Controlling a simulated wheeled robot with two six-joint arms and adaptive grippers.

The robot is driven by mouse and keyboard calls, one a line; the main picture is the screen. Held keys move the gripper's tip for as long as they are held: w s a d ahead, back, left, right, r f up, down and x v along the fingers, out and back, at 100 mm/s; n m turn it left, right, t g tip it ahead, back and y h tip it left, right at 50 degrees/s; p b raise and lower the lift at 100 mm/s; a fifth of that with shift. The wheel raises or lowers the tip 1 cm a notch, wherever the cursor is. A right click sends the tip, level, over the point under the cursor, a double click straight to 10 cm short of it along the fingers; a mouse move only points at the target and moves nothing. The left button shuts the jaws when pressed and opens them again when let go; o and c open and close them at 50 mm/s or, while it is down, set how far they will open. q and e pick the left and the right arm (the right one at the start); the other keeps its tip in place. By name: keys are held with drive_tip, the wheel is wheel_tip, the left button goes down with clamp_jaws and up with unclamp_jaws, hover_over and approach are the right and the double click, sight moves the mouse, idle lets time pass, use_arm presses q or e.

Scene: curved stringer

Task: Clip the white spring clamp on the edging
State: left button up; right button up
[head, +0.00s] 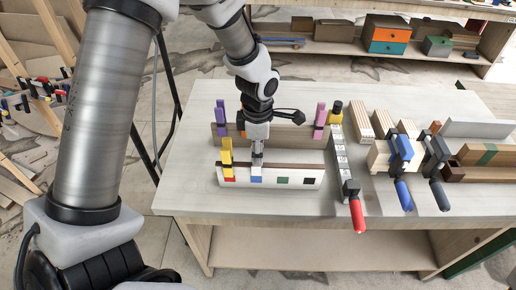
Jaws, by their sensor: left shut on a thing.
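The edging (296,174) is a low strip near the table's front left, with a brown top and a white front face bearing red, blue, green and black squares. My left gripper (257,150) points down over it, above the blue square, and is shut on the white spring clamp (257,168). The clamp's lower end is at the edging's top; I cannot tell whether its jaws straddle it. A yellow clamp (227,158) stands on the edging at the red square. My right gripper is not in view.
Behind the edging a wooden rack (290,137) carries a purple clamp (221,120) and a pink clamp (320,118). To the right are a metal bar clamp with a red handle (357,215), wood blocks and blue-handled clamps (403,195). The table's front left is clear.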

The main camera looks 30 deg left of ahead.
use_arm(q)
drive_tip(key=shift+f+b, duration=0.45)
drive_tip(key=shift+f, duration=0.1)
drive_tip(key=o, duration=1.5)
drive_tip(key=shift+c, duration=0.2)
wheel_tip(320, 180, up, 12)
drive_tip(key=shift+s, duration=0.1)
